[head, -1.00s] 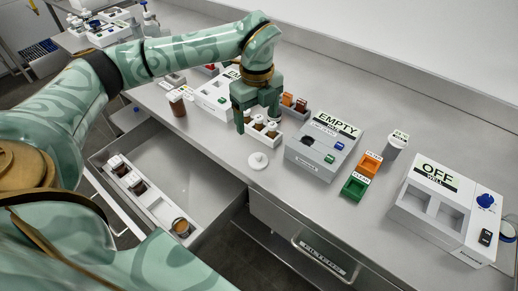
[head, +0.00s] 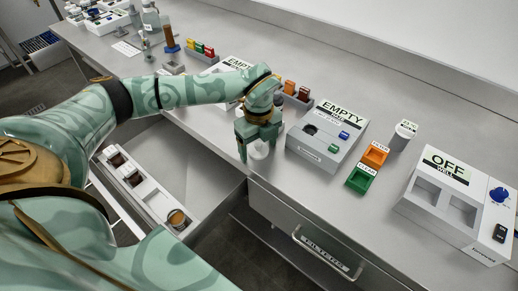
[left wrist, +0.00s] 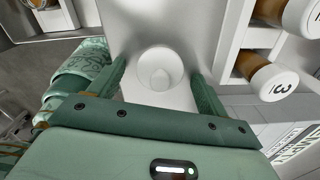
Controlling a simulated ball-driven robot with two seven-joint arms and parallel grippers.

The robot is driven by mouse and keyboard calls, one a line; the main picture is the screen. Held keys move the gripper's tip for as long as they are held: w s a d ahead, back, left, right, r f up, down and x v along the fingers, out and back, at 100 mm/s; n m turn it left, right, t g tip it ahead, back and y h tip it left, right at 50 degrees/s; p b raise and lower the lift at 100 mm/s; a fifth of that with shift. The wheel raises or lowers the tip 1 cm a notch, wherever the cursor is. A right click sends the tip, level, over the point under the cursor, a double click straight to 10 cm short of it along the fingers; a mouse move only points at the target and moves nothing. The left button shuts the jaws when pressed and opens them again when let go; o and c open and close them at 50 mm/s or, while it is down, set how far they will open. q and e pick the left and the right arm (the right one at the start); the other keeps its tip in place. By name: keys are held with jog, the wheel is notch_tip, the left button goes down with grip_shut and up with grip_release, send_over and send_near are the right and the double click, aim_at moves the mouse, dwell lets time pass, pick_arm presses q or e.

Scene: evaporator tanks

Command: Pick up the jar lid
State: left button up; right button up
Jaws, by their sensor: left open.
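The jar lid (head: 259,151) is a small white round disc with a raised knob, lying on the steel counter near its front edge. In the left wrist view the lid (left wrist: 160,68) sits between the two fingers, with visible gaps on both sides. My left gripper (head: 257,146) is open, pointing down over the lid and partly hiding it in the head view. My right gripper is not in view.
An EMPTY unit (head: 326,134) stands right of the gripper, with orange (head: 375,154) and green (head: 361,179) trays beyond it. Brown jars with white caps (left wrist: 268,78) stand close to one finger. An open drawer (head: 180,165) with a jar rack lies below the counter's front.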

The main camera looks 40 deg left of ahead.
pick_arm(q)
jog(key=shift+r, duration=0.1)
jog(key=c, duration=1)
jog(key=shift+c, duration=0.2)
